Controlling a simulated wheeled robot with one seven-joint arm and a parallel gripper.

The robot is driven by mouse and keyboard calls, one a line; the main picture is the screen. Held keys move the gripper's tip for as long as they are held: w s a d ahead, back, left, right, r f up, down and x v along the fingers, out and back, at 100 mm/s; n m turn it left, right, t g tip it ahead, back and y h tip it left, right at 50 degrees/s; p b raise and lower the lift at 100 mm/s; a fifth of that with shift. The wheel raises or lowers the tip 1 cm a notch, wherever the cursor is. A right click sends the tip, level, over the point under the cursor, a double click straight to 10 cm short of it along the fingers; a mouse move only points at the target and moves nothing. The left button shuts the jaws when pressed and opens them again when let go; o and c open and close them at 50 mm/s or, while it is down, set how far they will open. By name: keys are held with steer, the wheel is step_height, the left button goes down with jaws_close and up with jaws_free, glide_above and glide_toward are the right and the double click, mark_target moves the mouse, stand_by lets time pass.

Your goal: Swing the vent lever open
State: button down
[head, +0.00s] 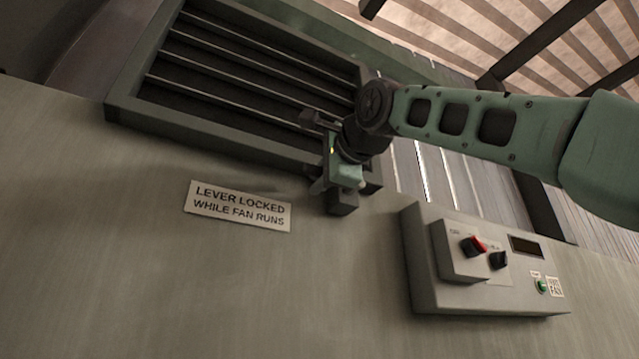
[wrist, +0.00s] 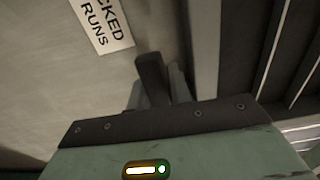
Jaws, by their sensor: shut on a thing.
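The vent (head: 235,85) is a dark framed grille with several slanted slats and thin light edges, at the upper left of the head view. Part of its frame and slats also shows at the right of the wrist view (wrist: 205,50). The vent lever (wrist: 152,78) is a dark bar beside the vent frame in the wrist view. My gripper (head: 322,183) is at the vent's lower right corner, shut on the lever. In the head view the gripper hides most of the lever, and I cannot tell the lever's exact angle.
A sign (head: 238,206) on the wall reads "LEVER LOCKED WHILE FAN RUNS".

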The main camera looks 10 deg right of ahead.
steer(key=c, duration=1.3)
jaws_free()
steer(key=b+v, duration=0.6)
steer(key=v, duration=1.1)
steer(key=shift+s+d+b, duration=0.1)
steer(key=shift+s+b, duration=0.1)
steer(key=shift+b, duration=0.1)
